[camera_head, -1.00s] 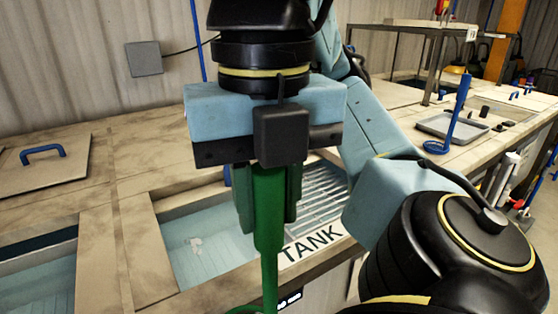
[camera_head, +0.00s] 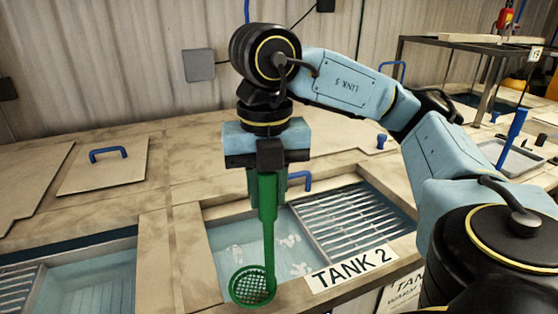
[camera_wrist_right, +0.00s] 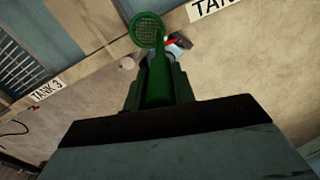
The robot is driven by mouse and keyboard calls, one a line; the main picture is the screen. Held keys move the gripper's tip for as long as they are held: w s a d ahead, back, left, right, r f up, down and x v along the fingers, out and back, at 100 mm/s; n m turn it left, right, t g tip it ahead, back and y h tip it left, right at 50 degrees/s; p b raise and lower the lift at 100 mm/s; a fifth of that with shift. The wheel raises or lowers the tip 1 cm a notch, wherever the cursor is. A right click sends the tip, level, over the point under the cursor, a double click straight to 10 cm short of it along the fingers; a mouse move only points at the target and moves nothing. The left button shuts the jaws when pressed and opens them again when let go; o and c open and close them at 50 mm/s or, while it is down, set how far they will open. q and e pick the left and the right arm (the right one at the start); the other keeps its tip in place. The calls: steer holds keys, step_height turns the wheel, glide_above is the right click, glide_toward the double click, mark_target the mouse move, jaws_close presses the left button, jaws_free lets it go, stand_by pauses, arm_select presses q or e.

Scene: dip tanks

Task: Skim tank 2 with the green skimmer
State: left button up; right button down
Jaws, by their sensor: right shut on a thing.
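My right gripper (camera_head: 267,188) is shut on the green skimmer (camera_head: 268,235), holding its handle upright with the round mesh basket (camera_head: 252,286) at the bottom. The basket appears over the front left corner of tank 2 (camera_head: 235,237); its exact height above the rim is hard to tell. Tank 2 holds pale blue water with several white bits (camera_head: 300,269) floating in it, and a slatted grating (camera_head: 355,215) covers its right side. The wrist view also shows the basket (camera_wrist_right: 147,30) beyond the gripper (camera_wrist_right: 157,85). My left gripper is not in view.
A "TANK 2" label (camera_head: 350,268) sits on the front rim. Another open tank (camera_head: 85,285) is at left. A lid with a blue handle (camera_head: 108,155) lies behind it. A blue skimmer (camera_head: 512,138) stands in a tray (camera_head: 515,158) at right.

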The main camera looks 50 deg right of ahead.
steer(key=w+d, duration=0.5)
steer(key=w, duration=0.4)
step_height(320, 180, down, 17)
steer(key=b, duration=1.2)
steer(key=shift+b, duration=0.35)
steer(key=shift+r, duration=0.15)
